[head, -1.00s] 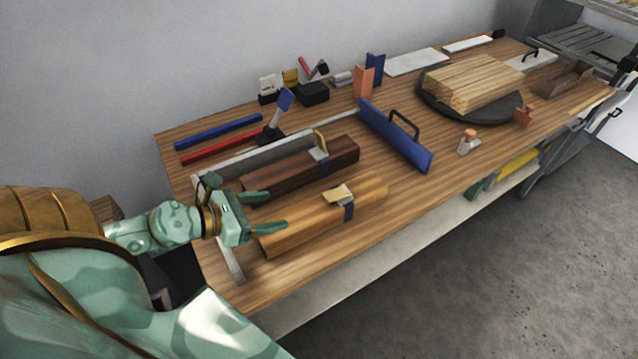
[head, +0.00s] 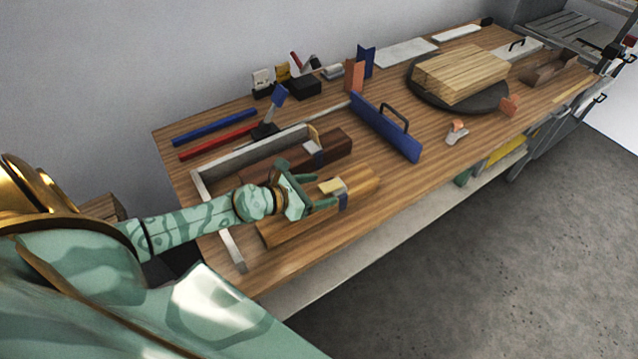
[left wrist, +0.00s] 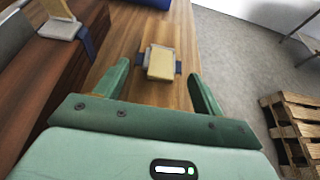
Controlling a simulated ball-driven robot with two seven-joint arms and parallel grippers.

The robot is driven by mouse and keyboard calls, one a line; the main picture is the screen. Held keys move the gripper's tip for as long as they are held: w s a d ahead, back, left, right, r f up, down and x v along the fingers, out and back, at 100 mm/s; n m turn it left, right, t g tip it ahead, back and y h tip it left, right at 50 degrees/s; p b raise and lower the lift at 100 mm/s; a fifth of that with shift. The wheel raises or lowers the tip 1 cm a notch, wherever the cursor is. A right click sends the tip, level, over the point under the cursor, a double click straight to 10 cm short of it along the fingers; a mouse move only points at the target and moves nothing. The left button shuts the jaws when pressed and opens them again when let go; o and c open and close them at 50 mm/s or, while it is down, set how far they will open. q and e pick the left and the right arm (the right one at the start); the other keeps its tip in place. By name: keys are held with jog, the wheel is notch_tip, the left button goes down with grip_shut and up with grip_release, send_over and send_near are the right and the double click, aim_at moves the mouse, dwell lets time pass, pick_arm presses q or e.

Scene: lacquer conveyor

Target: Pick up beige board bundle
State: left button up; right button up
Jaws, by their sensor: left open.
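The tan-beige board bundle (head: 285,233) lies lengthwise near the table's front edge, with a blue strap and a pale yellow block (head: 331,186) on top. My left gripper (head: 325,190) is open over the bundle at this block, its fingers partly covering it. In the left wrist view the block (left wrist: 161,64) and strap show between the two open fingers (left wrist: 158,72), with nothing held. Whether the fingers touch the bundle I cannot tell. My right gripper is out of view.
A dark brown bundle (head: 337,143) with a similar block lies just behind, beside a grey metal frame (head: 203,182). A blue handled plate (head: 385,127) stands to the right. Pale boards (head: 460,74) lie on a dark round plate (head: 425,95). A pallet (left wrist: 296,130) stands on the floor.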

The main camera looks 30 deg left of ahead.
pick_arm(q)
jog(key=shift+x, duration=0.8)
jog(key=shift+w+d+f, duration=0.15)
jog(key=shift+w, duration=0.1)
jog(key=shift+c, duration=0.9)
grip_shut()
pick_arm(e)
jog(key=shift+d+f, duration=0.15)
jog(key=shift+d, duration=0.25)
